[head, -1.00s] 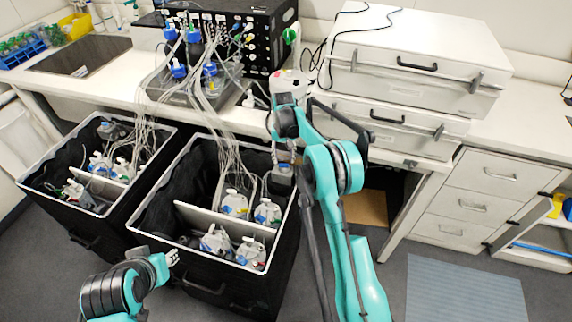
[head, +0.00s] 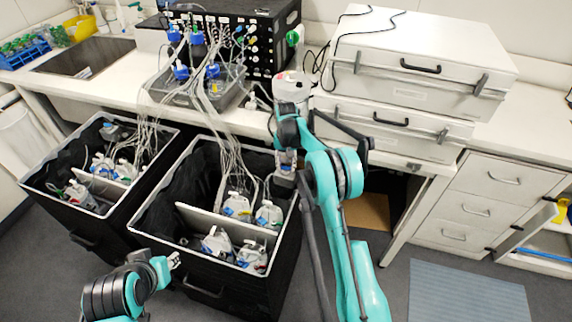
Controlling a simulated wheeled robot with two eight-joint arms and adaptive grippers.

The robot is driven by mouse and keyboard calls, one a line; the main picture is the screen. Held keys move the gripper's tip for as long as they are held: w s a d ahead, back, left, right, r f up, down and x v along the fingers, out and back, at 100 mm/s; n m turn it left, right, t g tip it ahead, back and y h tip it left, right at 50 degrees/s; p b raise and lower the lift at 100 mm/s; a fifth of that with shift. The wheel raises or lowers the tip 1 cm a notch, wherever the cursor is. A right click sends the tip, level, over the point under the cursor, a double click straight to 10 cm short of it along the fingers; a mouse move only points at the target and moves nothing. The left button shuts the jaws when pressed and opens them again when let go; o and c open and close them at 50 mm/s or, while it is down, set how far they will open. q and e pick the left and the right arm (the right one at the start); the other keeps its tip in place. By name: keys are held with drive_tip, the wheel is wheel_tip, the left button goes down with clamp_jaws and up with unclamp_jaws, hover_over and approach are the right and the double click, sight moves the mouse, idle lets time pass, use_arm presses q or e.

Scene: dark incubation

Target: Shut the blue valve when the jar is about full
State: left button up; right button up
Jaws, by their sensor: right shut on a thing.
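My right gripper (head: 286,158) points down over the back right corner of the right bin (head: 212,258). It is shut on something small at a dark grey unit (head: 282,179). The fingers hide it, so I cannot make out whether it is the blue valve. Several pale bottles with blue caps stand in the right bin, such as a back bottle (head: 237,206) and a front bottle (head: 251,258). Which is the jar, and its liquid level, I cannot tell. My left gripper (head: 173,260) is at the front of the bins, apart from them; its jaws are too small to read.
Thin tubes run from a black rack (head: 262,42) and blue-capped bottles in a tray (head: 160,92) down to both bins. The left bin (head: 62,208) also holds bottles. Two white cases (head: 412,60) stand stacked on the bench, right of a round white device (head: 292,88).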

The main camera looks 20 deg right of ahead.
sight(286, 167)
drive_tip(key=shift+m, duration=1.4)
drive_tip(key=o, duration=0.9)
wheel_tip(286, 167, up, 12)
drive_tip(key=shift+f, duration=0.1)
